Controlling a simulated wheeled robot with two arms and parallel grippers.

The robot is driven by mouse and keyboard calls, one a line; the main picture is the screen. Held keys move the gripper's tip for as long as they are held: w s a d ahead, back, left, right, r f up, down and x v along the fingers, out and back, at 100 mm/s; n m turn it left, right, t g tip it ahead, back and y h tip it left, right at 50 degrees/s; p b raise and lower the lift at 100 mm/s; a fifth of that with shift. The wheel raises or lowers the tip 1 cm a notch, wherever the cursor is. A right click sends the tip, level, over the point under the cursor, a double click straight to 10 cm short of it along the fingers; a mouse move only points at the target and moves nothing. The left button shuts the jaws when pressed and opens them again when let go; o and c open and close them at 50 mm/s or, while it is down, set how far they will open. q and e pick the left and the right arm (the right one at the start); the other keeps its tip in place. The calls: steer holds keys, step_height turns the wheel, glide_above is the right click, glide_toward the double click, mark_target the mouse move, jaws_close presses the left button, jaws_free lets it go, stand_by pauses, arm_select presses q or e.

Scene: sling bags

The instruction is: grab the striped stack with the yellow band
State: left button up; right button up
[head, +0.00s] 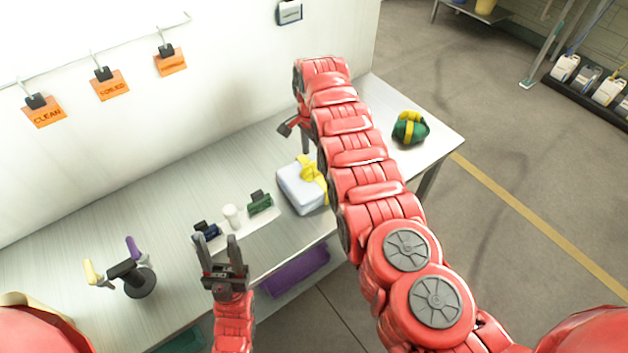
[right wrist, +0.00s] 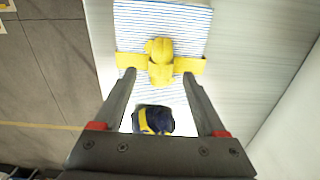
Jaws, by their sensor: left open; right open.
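The striped stack (head: 296,194) is a pale, box-like pile with a yellow band (head: 309,172), on the table, partly hidden by my right arm in the head view. In the right wrist view the stack (right wrist: 185,20) shows blue and white stripes, with the yellow band (right wrist: 132,61) across it and a yellow knot-like lump in the middle. My right gripper (right wrist: 159,75) is open, its fingertips either side of the lump. Height above it and contact cannot be told. My left gripper (head: 219,240) is open and empty near the table's front edge.
A green bundle with a yellow strap (head: 410,128) lies at the table's right end. A dark blue and yellow item (right wrist: 153,120) shows between my right fingers.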

mark_target(314, 164)
steer(key=f+b, duration=0.2)
steer(key=f, duration=0.1)
steer(key=f+b, duration=0.1)
steer(key=f, duration=0.1)
steer(key=shift+w+d, duration=0.2)
steer(key=shift+w, duration=0.1)
steer(key=shift+s+r, duration=0.1)
steer(key=shift+r, duration=0.1)
jaws_close()
stand_by(0.8)
